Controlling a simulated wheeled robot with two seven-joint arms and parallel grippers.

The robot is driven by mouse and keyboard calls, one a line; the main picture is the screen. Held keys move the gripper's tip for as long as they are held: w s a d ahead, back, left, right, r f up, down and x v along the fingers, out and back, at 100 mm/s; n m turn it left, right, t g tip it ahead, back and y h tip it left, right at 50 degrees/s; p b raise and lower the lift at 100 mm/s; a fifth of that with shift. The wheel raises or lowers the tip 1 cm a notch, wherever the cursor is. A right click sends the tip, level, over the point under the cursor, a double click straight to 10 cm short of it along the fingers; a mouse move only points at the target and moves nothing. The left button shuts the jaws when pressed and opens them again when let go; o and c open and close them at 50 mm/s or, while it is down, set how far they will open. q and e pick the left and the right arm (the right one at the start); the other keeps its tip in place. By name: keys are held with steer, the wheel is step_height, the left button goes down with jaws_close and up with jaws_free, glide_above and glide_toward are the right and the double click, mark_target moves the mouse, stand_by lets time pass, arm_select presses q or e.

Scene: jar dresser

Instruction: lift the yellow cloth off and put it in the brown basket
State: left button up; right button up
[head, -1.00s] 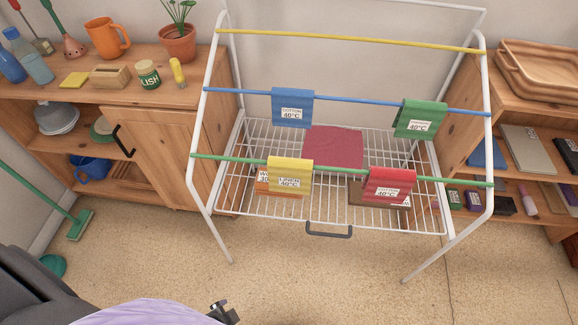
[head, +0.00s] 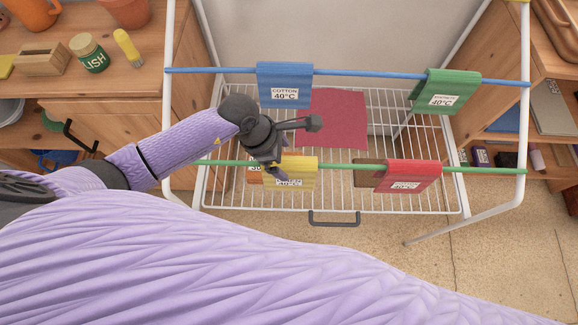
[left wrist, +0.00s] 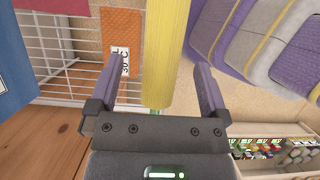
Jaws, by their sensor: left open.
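The yellow cloth (head: 298,172) hangs folded over the green bar of the white drying rack, its label partly covered by my left gripper. My left gripper (head: 297,150) is open above and around the cloth. In the left wrist view the yellow cloth (left wrist: 167,50) stands edge-on between the two spread fingers (left wrist: 157,78), with a gap on each side. I cannot make out a brown basket for certain. My right gripper is not in view.
A red cloth (head: 408,177) hangs on the same bar, blue (head: 285,85) and green (head: 448,90) cloths on the blue bar behind. A dark red cloth (head: 338,120) lies on the wire shelf. Wooden cabinets flank the rack.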

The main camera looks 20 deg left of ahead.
mark_target(289, 172)
arm_select(q)
steer(key=shift+b+x, duration=0.45)
steer(key=shift+x, duration=1.35)
steer(key=shift+s+d, duration=0.1)
steer(key=shift+d, duration=0.05)
jaws_close()
